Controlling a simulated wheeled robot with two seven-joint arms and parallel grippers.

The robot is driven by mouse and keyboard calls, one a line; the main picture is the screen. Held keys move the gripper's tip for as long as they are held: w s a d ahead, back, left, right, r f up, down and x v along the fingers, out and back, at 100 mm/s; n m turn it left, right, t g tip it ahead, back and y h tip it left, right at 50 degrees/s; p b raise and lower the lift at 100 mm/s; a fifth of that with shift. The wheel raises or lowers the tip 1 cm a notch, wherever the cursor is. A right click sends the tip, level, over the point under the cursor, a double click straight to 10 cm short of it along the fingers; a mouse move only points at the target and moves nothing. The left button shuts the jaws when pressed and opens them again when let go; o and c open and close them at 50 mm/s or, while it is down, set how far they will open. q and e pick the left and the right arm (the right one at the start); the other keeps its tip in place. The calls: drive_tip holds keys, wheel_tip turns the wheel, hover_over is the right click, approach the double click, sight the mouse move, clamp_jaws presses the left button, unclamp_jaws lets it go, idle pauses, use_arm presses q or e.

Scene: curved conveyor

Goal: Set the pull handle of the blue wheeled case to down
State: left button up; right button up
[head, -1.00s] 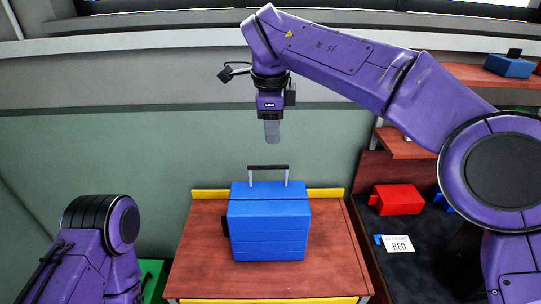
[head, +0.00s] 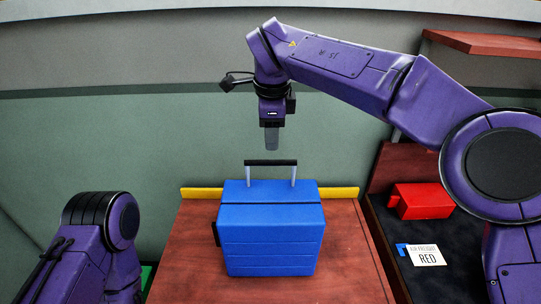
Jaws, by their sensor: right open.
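The blue wheeled case (head: 271,240) stands on a reddish-brown wooden table in the middle of the head view. Its pull handle (head: 271,162) is up: a black grip on two pale rods above the case's top. My right gripper (head: 272,140) points down just above the handle's grip in the picture, with its fingers seen edge-on. It is open and holds nothing. A small gap shows between the fingertips and the grip; depth between them is hard to tell. My left arm shows at the lower left, but its gripper is out of view.
The wooden table (head: 190,262) has a yellow strip (head: 341,193) along its back edge. To the right, a dark surface bears a red case (head: 422,201) and a white card reading RED (head: 428,256). A wooden shelf (head: 482,43) is at the upper right.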

sight(272, 162)
drive_tip(key=f, duration=0.3)
drive_tip(key=w+f, duration=0.1)
drive_tip(key=f, duration=0.2)
drive_tip(key=shift+w+f, duration=0.15)
drive_tip(key=shift+f, duration=0.2)
drive_tip(key=shift+c, duration=0.2)
clamp_jaws()
idle(0.7)
drive_tip(key=shift+o, duration=0.2)
unclamp_jaws()
